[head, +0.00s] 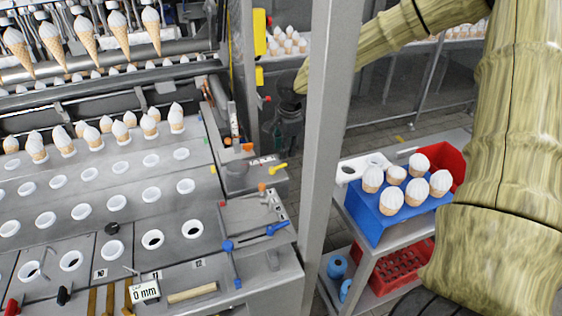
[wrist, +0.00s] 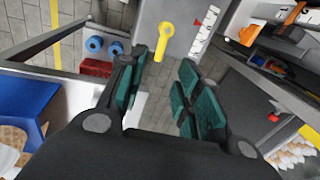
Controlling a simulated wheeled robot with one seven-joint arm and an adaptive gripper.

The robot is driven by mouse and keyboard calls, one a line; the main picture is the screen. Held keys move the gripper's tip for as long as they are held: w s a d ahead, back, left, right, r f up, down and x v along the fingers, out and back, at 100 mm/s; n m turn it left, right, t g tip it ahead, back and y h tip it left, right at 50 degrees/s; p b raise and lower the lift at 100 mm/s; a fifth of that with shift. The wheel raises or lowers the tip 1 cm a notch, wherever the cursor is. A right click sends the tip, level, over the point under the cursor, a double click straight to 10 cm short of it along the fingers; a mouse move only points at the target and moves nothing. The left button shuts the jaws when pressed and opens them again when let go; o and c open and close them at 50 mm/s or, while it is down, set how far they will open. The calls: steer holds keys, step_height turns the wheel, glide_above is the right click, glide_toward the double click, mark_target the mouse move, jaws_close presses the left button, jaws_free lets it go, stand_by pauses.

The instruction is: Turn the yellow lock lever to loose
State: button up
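The yellow lock lever (head: 278,168) sits on a grey housing at the right end of the machine, beside a white marked label (head: 262,160). In the wrist view the yellow lever (wrist: 164,38) lies just beyond the fingertips, roughly in line with the gap between them. My gripper (wrist: 162,66) is open, with nothing between its green-padded fingers. In the head view my gripper (head: 279,134) hangs above and behind the lever, apart from it, close to the grey post. In the wrist view the label (wrist: 205,33) has a red pointer beside it.
A grey upright post (head: 325,140) stands just right of the lever and partly hides my arm. Blue levers (head: 277,228) are on the machine in front. A blue tray (head: 385,222) of filled cones and a red bin (head: 452,163) stand on the cart at right.

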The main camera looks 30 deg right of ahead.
mark_target(282, 165)
steer(key=shift+w+d+f+p, duration=0.1)
steer(key=shift+w+f+p, duration=0.15)
steer(key=shift+f, duration=1.05)
steer(key=shift+w+f+p, duration=0.15)
steer(key=shift+w+f, duration=0.1)
steer(key=shift+f, duration=1.1)
steer(key=shift+w+d+f+p, duration=0.1)
steer(key=shift+w+f+p, duration=0.15)
steer(key=shift+f, duration=1.05)
jaws_close()
steer(key=shift+s+a, duration=0.1)
steer(key=shift+a, duration=0.1)
